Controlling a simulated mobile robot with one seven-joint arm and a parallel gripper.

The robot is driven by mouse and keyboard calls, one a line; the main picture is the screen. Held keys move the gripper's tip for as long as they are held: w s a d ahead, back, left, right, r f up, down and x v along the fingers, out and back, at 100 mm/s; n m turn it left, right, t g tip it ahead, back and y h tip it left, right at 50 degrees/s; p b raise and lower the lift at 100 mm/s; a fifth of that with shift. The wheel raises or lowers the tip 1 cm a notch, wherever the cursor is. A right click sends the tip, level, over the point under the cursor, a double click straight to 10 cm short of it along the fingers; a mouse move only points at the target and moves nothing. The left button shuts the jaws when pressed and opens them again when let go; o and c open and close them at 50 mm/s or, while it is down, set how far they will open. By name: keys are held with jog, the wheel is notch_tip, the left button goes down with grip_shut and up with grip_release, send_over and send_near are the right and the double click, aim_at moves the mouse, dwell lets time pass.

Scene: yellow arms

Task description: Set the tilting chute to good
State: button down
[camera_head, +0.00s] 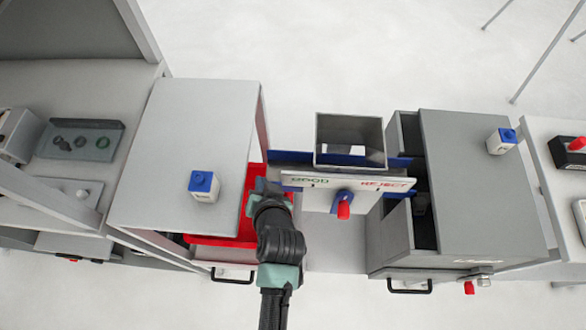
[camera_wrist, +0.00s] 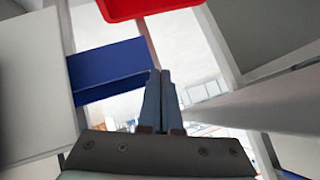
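The tilting chute is a blue trough (camera_head: 290,157) running behind a white panel (camera_head: 325,186) marked GOOD on the left and REJECT on the right. A red handle (camera_head: 344,210) on a blue hub sits at the panel's lower middle. I cannot tell for sure which way the chute tilts. My gripper (camera_head: 264,186) is left of the panel, over the red bin's right side, apart from the handle. In the wrist view its fingers (camera_wrist: 160,78) are together with nothing between them. The blue chute end (camera_wrist: 110,72) shows left of them; the handle is not seen there.
A grey open hopper (camera_head: 350,140) stands above the chute. A red bin (camera_head: 215,241) sits under the grey cover (camera_head: 185,140) at left. A grey housing (camera_head: 480,190) stands at right. Blue-capped white blocks (camera_head: 204,186) rest on both covers. Space before the panel is clear.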

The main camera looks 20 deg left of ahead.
jog(key=shift+f, duration=0.1)
dwell(0.6)
jog(key=s+d+r+p, duration=0.1)
jog(key=s+r+p, duration=0.2)
jog(key=s+r, duration=0.3)
notch_tip(320, 180, up, 5)
jog(key=shift+s+d+r, duration=0.1)
jog(key=shift+s+d, duration=0.25)
jog(key=shift+s, duration=0.05)
dwell(0.5)
